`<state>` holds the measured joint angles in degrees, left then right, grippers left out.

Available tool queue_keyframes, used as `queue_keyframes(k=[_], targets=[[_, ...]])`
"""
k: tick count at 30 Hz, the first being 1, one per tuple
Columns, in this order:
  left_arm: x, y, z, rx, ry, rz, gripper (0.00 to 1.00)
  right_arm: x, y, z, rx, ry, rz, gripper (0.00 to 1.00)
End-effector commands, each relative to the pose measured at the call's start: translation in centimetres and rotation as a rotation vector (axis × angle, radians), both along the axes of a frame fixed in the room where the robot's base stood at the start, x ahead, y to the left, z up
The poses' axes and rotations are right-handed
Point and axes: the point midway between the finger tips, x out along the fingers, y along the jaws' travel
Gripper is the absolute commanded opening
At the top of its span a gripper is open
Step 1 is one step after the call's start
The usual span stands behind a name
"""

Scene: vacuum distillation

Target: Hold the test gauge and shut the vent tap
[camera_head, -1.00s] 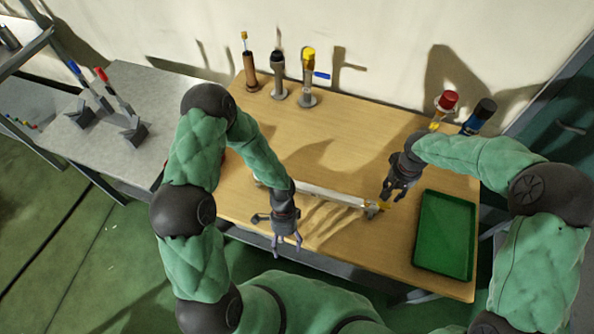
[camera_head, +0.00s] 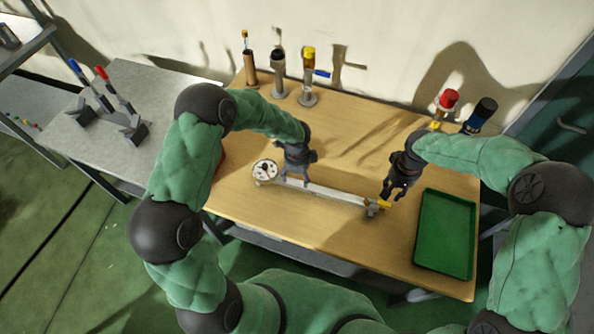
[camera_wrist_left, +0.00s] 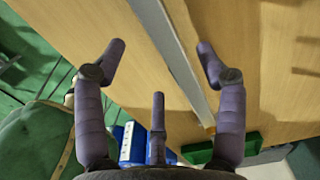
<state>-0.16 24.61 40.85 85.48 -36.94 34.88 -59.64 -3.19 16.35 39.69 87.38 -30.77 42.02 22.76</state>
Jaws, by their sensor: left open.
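The test gauge, a round white dial (camera_head: 265,170), sits at the left end of a pale metal bar (camera_head: 325,192) on the wooden table. A small yellow handle (camera_head: 384,204), apparently the vent tap, is at the bar's right end. My left gripper (camera_head: 293,183) is open over the bar, just right of the dial. In the left wrist view the bar (camera_wrist_left: 172,50) runs between the spread fingers of my left gripper (camera_wrist_left: 160,50), with nothing gripped. My right gripper (camera_head: 393,196) is beside the yellow handle; its grip and any contact are unclear.
A green tray (camera_head: 446,234) lies at the table's right. Several upright fittings, including one with a yellow top and blue lever (camera_head: 309,75), stand along the back. Red-capped (camera_head: 447,100) and dark blue-capped (camera_head: 482,113) items stand back right. The table's middle (camera_head: 335,130) is clear.

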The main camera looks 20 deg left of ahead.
Motion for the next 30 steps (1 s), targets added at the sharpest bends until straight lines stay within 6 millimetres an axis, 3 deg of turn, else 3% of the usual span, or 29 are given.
queue_keyframes(k=[6, 12, 26, 27, 30], targets=[[-0.1, 0.0, -3.8, -0.001, 0.002, 0.001, 0.71, 0.0, 0.0, 0.0, 0.0, 0.0, 0.0, 0.39], [0.0, 0.0, -6.3, -0.001, 0.001, 0.002, 0.71, 0.0, 0.0, 0.0, 0.0, 0.0, 0.0, 0.39], [0.0, 0.0, -7.4, -0.001, 0.0, 0.002, 0.71, 0.0, 0.0, 0.0, 0.0, 0.0, 0.0, 0.39], [0.0, 0.0, -7.4, -0.001, 0.0, 0.002, 0.68, 0.0, 0.0, 0.0, 0.0, 0.0, 0.0, 0.39], [0.0, 0.0, -7.4, -0.001, 0.0, 0.002, 0.4, 0.0, 0.0, 0.0, 0.0, 0.0, 0.0, 0.39]])
